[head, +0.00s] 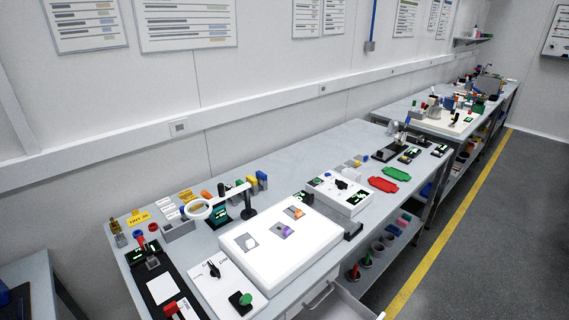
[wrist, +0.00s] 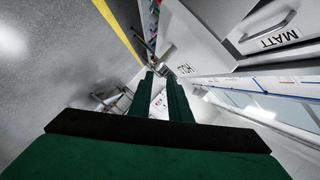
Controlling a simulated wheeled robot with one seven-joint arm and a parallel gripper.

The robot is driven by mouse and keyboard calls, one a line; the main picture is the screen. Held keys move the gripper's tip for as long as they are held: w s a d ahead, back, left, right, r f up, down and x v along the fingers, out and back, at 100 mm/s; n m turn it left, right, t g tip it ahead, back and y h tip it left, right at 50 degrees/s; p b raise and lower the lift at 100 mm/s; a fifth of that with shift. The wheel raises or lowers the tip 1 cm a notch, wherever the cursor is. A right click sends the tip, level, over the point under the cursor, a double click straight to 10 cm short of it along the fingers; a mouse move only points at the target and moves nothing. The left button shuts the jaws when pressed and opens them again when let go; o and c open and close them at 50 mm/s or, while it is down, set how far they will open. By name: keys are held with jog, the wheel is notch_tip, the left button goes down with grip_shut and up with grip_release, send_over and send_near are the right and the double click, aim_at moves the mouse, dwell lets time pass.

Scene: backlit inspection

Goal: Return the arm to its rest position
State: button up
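My gripper (wrist: 160,78) shows in the wrist view, with a green body and two dark green fingers. The fingers are apart with a pale gap between them, and I see nothing held there. It points along the side of a bench, clear of the tabletop items. The view is strongly tilted. My arm and gripper do not show in the head view, so the arm's overall pose is hidden.
A labelled grey drawer front (wrist: 270,35) is near my gripper. The floor (head: 470,240) is clear.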

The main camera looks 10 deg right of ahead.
jog(key=s+a+r+n+t+y, duration=0.1)
jog(key=s+a+r+n+y, duration=0.2)
jog(key=s+a+r+n, duration=0.65)
jog(key=s+a+r+n+t+y, duration=0.1)
jog(key=s+a+r+n+y, duration=0.3)
jog(key=s+a, duration=0.55)
jog(key=s+a+r+n+y, duration=0.2)
jog(key=a+r+n, duration=0.3)
jog(key=a+r, duration=0.3)
notch_tip(320, 180, up, 3)
jog(key=shift+s+r+t, duration=0.2)
jog(key=shift+s+t, duration=0.1)
jog(key=shift+s, duration=0.25)
